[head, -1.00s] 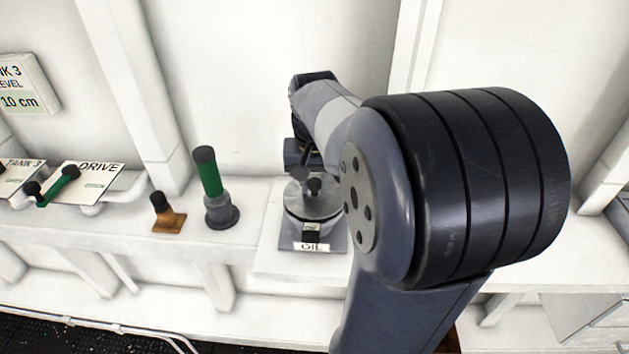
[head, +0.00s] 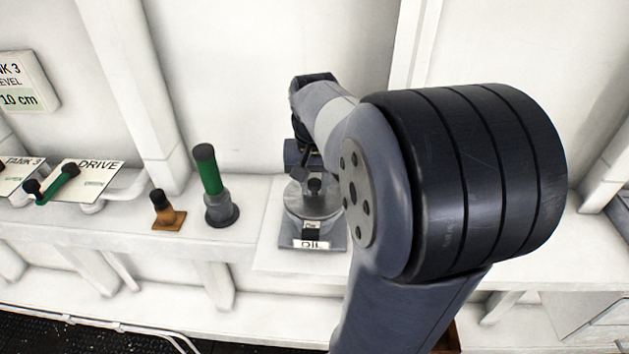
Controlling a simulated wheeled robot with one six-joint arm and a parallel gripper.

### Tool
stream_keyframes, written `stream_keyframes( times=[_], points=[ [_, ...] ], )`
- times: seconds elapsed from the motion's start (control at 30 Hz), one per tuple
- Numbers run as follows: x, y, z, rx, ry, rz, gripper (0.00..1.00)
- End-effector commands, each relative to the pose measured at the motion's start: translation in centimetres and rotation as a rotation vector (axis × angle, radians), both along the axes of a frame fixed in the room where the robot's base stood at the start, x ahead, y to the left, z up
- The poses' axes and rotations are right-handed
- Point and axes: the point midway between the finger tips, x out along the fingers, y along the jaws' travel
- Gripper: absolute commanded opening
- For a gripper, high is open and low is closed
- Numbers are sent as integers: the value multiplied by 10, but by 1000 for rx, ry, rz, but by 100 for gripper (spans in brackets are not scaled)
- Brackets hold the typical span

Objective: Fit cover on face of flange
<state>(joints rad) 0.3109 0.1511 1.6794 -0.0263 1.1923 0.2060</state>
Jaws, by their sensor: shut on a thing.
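The cover (head: 318,206) is a round grey metal disc with a dark knob on top. It sits at the face of the flange, over the unit labelled OIL (head: 312,244), at the middle of the ledge. My gripper (head: 303,178) is above and behind it, partly hidden by my arm, and is shut on the cover near its knobs. The flange face is hidden under the cover, so I cannot tell whether the two touch all round or a gap is left.
A green-handled lever (head: 209,180) on a grey base and a small orange-based stub (head: 162,212) stand left of the unit. A DRIVE plate (head: 90,178) with a green handle is farther left. The white wall is close behind.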

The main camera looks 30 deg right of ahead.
Motion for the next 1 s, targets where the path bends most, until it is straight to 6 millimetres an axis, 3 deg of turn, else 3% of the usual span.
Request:
stream_keyframes(
  times=[0.03, 0.07, 0.37, 0.67, 0.77, 1.0],
  points=[
    [0, 0, 0, 0, 0, 0, 1],
    [0, 0, 0, 0, 0, 0, 27],
    [0, 0, 0, 0, 0, 0, 51],
    [0, 0, 5, 0, -1, 0, 51],
    [-1, 1, 17, -1, -4, 0, 51],
    [-6, 4, 65, -2, -6, 0, 51]
  ],
)
